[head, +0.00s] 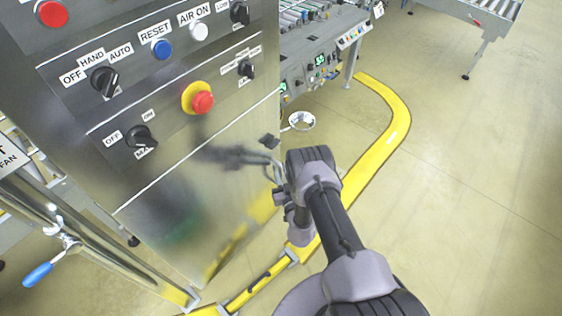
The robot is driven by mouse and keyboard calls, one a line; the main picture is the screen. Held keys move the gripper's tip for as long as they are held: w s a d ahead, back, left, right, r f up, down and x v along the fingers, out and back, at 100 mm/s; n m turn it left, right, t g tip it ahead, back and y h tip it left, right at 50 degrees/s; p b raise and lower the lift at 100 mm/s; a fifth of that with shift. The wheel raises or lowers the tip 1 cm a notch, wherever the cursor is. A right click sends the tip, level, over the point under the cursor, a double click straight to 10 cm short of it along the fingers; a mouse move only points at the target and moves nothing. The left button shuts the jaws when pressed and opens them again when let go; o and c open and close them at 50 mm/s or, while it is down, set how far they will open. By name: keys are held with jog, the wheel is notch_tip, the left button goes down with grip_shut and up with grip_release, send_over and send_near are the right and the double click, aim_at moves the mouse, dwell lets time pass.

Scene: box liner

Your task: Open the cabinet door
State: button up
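The cabinet (165,120) is a tall, shiny metal box on the left of the head view. Its upper front carries a panel of knobs, buttons and labels. Below a slanting seam, a plain metal lower front (185,220) looks like the door and lies flat with the cabinet face. A small dark piece (268,141) at the cabinet's right edge may be a latch or handle. My gripper (274,172) is at that right edge, just below the dark piece. Its fingertips are small and partly hidden by my wrist, so I cannot tell whether they touch anything or are open.
A red and yellow stop button (198,99) sticks out of the panel. A metal frame with a blue-handled valve (38,274) stands at lower left. A conveyor machine (325,45) stands behind the cabinet. A yellow floor strip (385,145) curves past; the floor at right is clear.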

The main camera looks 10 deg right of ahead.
jog(key=shift+w, duration=0.15)
jog(key=shift+a, duration=0.1)
jog(key=shift+c, duration=0.4)
grip_shut()
dwell(0.9)
